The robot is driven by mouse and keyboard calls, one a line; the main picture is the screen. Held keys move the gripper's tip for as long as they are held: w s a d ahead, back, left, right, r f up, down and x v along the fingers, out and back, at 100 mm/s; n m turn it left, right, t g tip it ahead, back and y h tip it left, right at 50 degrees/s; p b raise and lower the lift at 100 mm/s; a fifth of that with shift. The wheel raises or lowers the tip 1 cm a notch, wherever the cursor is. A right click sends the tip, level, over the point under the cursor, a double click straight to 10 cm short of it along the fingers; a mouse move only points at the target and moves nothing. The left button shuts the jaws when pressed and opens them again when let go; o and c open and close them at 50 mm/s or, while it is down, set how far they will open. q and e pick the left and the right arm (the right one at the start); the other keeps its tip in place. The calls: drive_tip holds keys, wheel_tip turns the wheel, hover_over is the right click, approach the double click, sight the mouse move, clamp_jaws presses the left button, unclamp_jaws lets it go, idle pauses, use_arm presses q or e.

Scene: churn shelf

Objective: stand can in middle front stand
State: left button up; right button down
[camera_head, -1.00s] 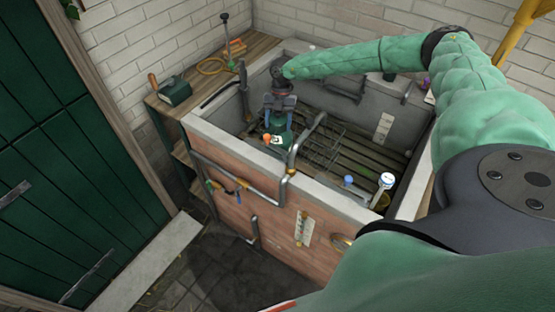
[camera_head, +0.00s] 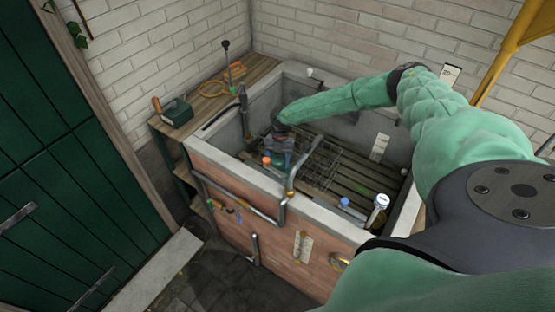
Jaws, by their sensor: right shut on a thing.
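My right gripper (camera_head: 279,154) reaches down into the brick trough (camera_head: 222,163), just behind its front wall near the left end. It is shut on the dark green can. The can is almost wholly hidden by the gripper and the front rim, so I cannot tell whether it touches anything below. An orange cap (camera_head: 266,161) shows just left of the gripper. I cannot make out the middle front stand. My left gripper is out of view.
A grey pipe (camera_head: 291,182) bends over the front rim, right of the gripper. A wire rack (camera_head: 325,162) sits on slats (camera_head: 352,180). A blue cap (camera_head: 345,201) and a white-topped bottle (camera_head: 381,203) stand at the right front. A wooden shelf (camera_head: 185,128) lies left.

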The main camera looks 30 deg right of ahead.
idle(0.3)
drive_tip(key=shift+c, duration=1.8)
unclamp_jaws()
drive_tip(key=shift+f, duration=0.15)
drive_tip(key=shift+r, duration=0.25)
drive_tip(key=b+v, duration=0.4)
drive_tip(key=v, duration=0.3)
drive_tip(key=shift+w+d, duration=0.1)
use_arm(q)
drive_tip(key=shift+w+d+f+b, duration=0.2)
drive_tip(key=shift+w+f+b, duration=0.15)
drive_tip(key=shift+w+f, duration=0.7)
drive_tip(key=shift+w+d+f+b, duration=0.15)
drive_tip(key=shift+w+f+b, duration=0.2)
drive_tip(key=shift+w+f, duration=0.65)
use_arm(e)
drive_tip(key=shift+v, duration=2.35)
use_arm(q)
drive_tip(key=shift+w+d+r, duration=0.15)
